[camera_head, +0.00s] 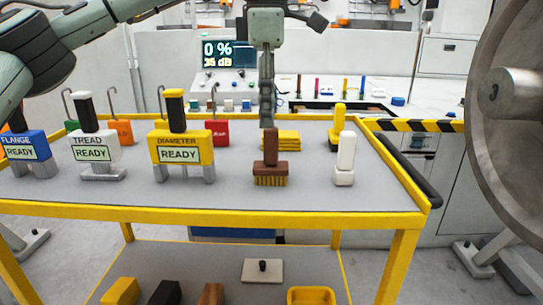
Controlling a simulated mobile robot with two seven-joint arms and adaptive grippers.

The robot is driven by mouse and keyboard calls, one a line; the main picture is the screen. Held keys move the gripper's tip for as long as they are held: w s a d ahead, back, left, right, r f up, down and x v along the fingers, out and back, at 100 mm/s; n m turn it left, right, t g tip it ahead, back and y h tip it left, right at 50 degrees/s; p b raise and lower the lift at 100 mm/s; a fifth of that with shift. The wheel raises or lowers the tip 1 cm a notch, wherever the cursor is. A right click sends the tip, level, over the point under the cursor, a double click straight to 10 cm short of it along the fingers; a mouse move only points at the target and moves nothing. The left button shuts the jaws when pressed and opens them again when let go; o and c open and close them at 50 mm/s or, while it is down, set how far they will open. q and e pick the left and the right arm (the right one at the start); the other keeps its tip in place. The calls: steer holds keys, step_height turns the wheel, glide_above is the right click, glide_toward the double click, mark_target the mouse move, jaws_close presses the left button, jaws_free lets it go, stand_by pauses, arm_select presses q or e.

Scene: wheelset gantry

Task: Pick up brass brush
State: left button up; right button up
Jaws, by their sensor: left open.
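The brass brush (270,173) stands upright on the cart's grey top shelf, near the front edge right of the middle. It has a brown handle and block, with yellow bristles facing down. My left gripper (268,118) points straight down right above the brush's handle. It is seen edge-on, and its fingers are open. Its tips are close to the handle top; I cannot tell whether they touch or straddle it. My right gripper is not in view.
Left of the brush stand gauges marked DIAMETER (181,143), TREAD (95,147) and FLANGE (26,148). A white block tool (345,160) stands to the right, a yellow stack (283,141) behind. A large wheel (515,150) is at far right. The yellow cart rim (200,214) borders the shelf.

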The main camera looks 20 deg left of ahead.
mark_target(271, 164)
arm_select(q)
steer(key=shift+w+f, duration=0.2)
steer(key=shift+f, duration=0.05)
step_height(271, 164, down, 7)
steer(key=shift+w+d+f, duration=0.1)
steer(key=shift+d+f, duration=0.05)
jaws_close()
stand_by(0.4)
